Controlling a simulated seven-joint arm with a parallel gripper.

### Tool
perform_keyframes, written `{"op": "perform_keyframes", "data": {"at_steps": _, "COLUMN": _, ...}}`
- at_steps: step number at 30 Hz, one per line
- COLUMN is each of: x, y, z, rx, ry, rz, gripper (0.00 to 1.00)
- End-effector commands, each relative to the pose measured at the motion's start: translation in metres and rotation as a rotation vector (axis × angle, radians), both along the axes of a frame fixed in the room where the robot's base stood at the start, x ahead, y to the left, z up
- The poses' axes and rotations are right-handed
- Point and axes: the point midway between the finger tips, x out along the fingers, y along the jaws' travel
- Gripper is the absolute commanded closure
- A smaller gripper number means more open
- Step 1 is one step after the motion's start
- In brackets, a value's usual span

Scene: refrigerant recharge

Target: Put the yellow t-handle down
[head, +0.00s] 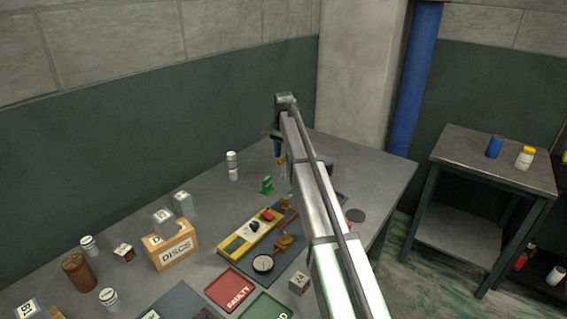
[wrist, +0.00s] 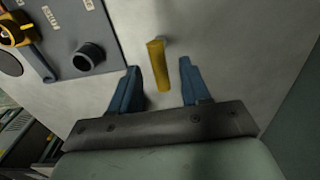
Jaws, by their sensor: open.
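The yellow t-handle (wrist: 157,62) lies between the two blue fingers of my gripper (wrist: 159,70) in the wrist view, with a gap on each side. The fingers are apart and do not touch it. In the head view, my gripper (head: 279,150) is over the far part of the grey workbench, and a small yellow part of the t-handle (head: 282,160) shows just below the fingers. Its lower end is too small to make out, so I cannot tell exactly how it rests.
A green stand (head: 267,185) and a white canister (head: 232,165) are left of my gripper. A yellow gauge panel (head: 240,243), a DISCS box (head: 171,246) and a red FAULTY tray (head: 231,289) are nearer. The bench (head: 375,172) is bare at far right.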

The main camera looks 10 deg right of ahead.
Motion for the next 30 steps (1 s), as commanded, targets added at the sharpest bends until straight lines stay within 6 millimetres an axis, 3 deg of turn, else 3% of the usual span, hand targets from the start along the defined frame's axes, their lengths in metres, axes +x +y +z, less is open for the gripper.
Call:
{"op": "perform_keyframes", "data": {"at_steps": 6, "x": 0.001, "y": 0.000, "z": 0.041, "rx": 0.000, "ry": 0.000, "rz": 0.000, "gripper": 0.53}}
{"op": "perform_keyframes", "data": {"at_steps": 12, "x": 0.001, "y": 0.000, "z": 0.064, "rx": 0.000, "ry": 0.000, "rz": 0.000, "gripper": 0.53}}
{"op": "perform_keyframes", "data": {"at_steps": 30, "x": 0.000, "y": 0.000, "z": 0.072, "rx": 0.000, "ry": 0.001, "rz": 0.000, "gripper": 0.53}}
